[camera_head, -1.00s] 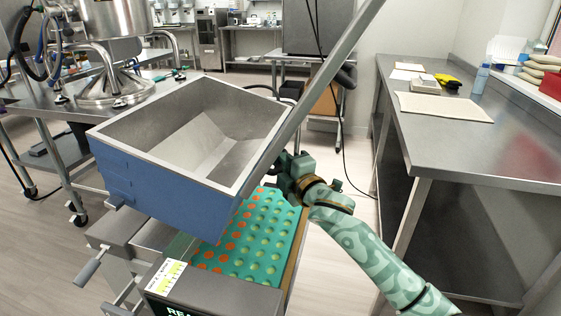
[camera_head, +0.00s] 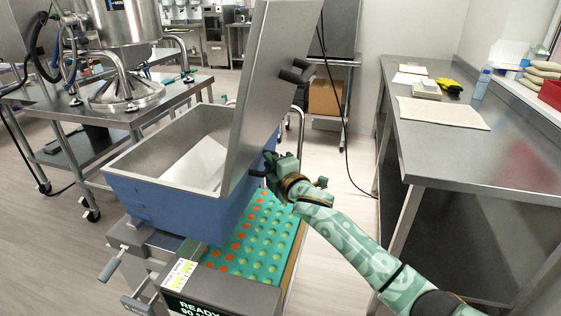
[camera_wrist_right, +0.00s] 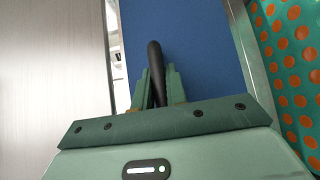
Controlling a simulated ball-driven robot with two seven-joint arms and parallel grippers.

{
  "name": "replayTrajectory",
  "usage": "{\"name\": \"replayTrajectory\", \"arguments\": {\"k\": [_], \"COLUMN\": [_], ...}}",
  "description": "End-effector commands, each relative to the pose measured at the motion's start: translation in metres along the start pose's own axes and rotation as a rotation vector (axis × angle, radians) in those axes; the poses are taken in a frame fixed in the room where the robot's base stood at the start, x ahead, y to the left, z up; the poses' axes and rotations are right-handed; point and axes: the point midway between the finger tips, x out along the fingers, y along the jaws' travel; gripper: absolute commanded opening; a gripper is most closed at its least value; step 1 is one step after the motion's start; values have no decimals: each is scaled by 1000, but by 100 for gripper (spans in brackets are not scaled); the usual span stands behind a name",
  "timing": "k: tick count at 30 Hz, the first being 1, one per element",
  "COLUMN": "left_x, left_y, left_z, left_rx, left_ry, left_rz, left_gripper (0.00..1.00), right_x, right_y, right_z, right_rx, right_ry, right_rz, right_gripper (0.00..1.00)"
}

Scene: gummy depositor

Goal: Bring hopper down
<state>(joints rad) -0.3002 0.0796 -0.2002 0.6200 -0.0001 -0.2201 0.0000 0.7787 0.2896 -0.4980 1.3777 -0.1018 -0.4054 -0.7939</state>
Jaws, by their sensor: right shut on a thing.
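The hopper (camera_head: 165,205) is a blue box with a bare metal inside, sitting over the depositor in the head view. Its metal lid (camera_head: 262,95) stands open on the right side, with black handles on its far edge. My right gripper (camera_head: 270,168) is at the hopper's right side. In the right wrist view my right gripper (camera_wrist_right: 156,88) is shut on a black handle (camera_wrist_right: 155,60) against the hopper's blue wall (camera_wrist_right: 195,45). My left gripper is not in view.
A teal mold tray (camera_head: 272,238) with orange and green round cavities lies under the hopper's right side. A display panel (camera_head: 200,304) reading READY is in front. A steel table (camera_head: 450,150) stands at right, a cart with a steel vessel (camera_head: 122,90) at back left.

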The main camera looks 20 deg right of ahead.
Motion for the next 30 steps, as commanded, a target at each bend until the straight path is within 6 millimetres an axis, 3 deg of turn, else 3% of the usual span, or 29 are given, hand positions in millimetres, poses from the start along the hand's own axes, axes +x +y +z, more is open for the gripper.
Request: {"name": "replayTrajectory", "arguments": {"k": [1, 7, 8, 10, 22, 26, 30], "left_x": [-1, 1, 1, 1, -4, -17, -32], "left_y": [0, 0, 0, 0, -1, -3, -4], "left_z": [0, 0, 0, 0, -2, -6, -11], "left_rx": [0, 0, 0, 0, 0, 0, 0], "left_ry": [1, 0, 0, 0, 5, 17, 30], "left_rz": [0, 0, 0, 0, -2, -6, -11], "left_gripper": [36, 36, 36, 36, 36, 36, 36], "right_x": [2, 2, 2, 2, -9, -34, -73], "right_y": [10, 9, 9, 8, 6, 8, 8], "right_z": [-4, -3, -3, -3, -1, -1, -2], "right_rx": [11, 10, 10, 9, 5, 3, 4], "right_ry": [9, 8, 8, 8, 4, 3, 5], "right_rz": [20, 20, 20, 19, 10, 10, 11], "right_gripper": [0, 0, 17, 36, 36, 36, 36]}}
